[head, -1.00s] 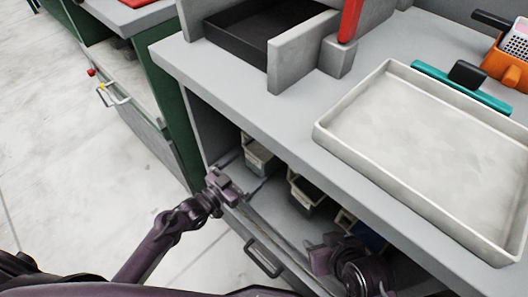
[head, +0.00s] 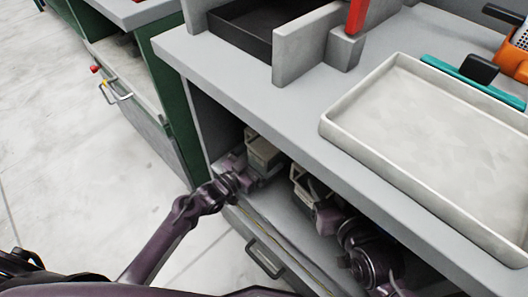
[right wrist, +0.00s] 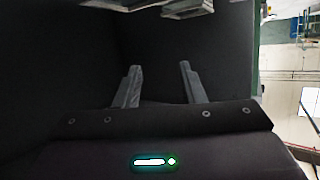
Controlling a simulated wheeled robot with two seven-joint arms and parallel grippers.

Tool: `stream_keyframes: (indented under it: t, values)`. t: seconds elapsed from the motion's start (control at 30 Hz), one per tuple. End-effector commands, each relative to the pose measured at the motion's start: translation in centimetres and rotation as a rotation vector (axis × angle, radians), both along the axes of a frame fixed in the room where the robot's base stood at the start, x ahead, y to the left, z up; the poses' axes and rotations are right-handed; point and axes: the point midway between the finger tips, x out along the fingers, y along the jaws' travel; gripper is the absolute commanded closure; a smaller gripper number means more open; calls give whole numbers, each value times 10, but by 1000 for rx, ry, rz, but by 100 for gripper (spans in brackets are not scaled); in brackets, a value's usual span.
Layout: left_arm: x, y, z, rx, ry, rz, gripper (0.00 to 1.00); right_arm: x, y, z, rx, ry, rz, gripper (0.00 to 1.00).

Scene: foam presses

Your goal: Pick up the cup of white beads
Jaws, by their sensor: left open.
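I cannot make out a cup of white beads in either view. In the head view my left gripper (head: 256,168) is at the shelf opening under the counter, close to a pale grey bin (head: 264,148). It is open; whether it touches the bin I cannot tell. My right gripper (head: 322,208) is at the same opening, near a second pale bin (head: 304,183), partly hidden by my arm. In the right wrist view its two fingers (right wrist: 160,70) stand apart with only a dark surface between them.
The grey counter (head: 235,100) overhangs the shelf. On it are an empty white tray (head: 430,150), a black tray (head: 240,35), a red upright piece (head: 356,15), a teal bar (head: 475,84) and an orange holder (head: 513,58). A drawer handle (head: 265,260) is below. The floor at left is clear.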

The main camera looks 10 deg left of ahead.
Motion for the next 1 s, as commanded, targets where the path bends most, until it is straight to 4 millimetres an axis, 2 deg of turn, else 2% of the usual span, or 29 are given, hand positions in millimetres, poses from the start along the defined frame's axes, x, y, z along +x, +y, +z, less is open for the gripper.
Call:
stream_keyframes:
  t: [0.07, 0.4, 0.83, 1.0]
  values:
    - [0, 0, 0, 0, 0, 0, 0, 0, 0, 0, 0, 1, 0, 64]
    - [0, 0, 0, -1, -1, 0, 41, 0, 0, 0, -1, 2, 0, 64]
    - [0, 0, 5, -1, -1, 0, 41, -2, 0, -4, -13, 28, 2, 64]
    - [0, 1, 13, 0, -1, 0, 41, -18, -3, -33, -61, 154, 10, 64]
